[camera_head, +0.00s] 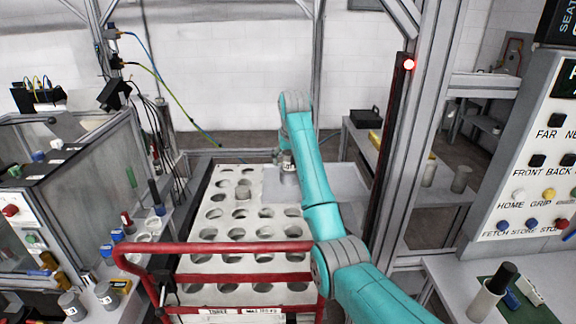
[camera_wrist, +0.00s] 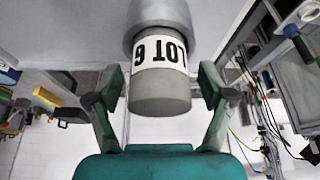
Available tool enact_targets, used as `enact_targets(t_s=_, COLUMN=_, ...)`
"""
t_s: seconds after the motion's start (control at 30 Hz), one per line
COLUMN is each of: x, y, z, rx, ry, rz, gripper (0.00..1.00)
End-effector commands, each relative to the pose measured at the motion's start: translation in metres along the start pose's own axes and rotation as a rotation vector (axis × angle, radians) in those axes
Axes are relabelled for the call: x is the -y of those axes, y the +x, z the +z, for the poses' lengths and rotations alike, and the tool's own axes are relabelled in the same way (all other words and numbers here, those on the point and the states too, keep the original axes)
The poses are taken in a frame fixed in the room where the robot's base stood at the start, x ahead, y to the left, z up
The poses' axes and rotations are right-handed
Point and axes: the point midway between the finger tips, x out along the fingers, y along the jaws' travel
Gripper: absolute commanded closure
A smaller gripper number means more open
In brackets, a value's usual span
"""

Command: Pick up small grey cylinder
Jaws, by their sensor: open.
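A small grey cylinder (camera_wrist: 160,95) with a white band reading "LOT 6" shows upside down in the middle of the wrist view. One end runs into a wider rounded grey part (camera_wrist: 160,14); I cannot tell whether it is held there or only rests against it. My gripper (camera_wrist: 162,84) is open, with one finger on each side of the cylinder and a visible gap on both sides. In the head view my gripper (camera_head: 284,156) is small and partly hidden by my teal arm, near the far right of the white holed rack (camera_head: 222,222).
Red rails (camera_head: 230,248) cross the rack's near end. A metal post (camera_head: 412,130) with a red light stands right of my arm. A button panel (camera_head: 530,165) is at the right, and a bench with small cylinders (camera_head: 105,295) at the left.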

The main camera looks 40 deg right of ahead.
Motion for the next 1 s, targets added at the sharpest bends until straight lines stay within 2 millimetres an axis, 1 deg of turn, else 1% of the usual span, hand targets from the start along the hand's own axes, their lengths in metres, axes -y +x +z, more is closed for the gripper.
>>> enact_targets(t_s=0.13, x=0.0, y=-0.001, z=-0.001, rx=-0.001, ry=0.0, rz=0.0, gripper=0.19)
enact_targets(t_s=0.17, x=0.0, y=-0.001, z=-0.001, rx=-0.001, ry=0.0, rz=0.0, gripper=0.26)
enact_targets(t_s=0.2, x=0.0, y=-0.001, z=-0.001, rx=-0.001, ry=0.0, rz=0.0, gripper=0.36)
enact_targets(t_s=0.27, x=0.0, y=-0.001, z=-0.001, rx=-0.001, ry=0.0, rz=0.0, gripper=0.51)
enact_targets(t_s=0.3, x=0.0, y=-0.001, z=-0.001, rx=-0.001, ry=0.0, rz=0.0, gripper=0.61)
enact_targets(t_s=0.37, x=0.0, y=-0.001, z=-0.001, rx=-0.001, ry=0.0, rz=0.0, gripper=0.76)
enact_targets(t_s=0.4, x=0.0, y=-0.001, z=-0.001, rx=-0.001, ry=0.0, rz=0.0, gripper=0.86)
enact_targets(t_s=0.47, x=0.0, y=-0.001, z=-0.001, rx=-0.001, ry=0.0, rz=0.0, gripper=1.0)
enact_targets(t_s=0.77, x=0.0, y=-0.004, z=-0.002, rx=-0.003, ry=0.0, rz=0.0, gripper=1.0)
enact_targets(t_s=0.87, x=0.0, y=-0.013, z=-0.007, rx=-0.006, ry=0.0, rz=-0.001, gripper=1.0)
enact_targets(t_s=1.0, x=0.0, y=-0.036, z=-0.016, rx=-0.007, ry=0.0, rz=-0.001, gripper=1.0)
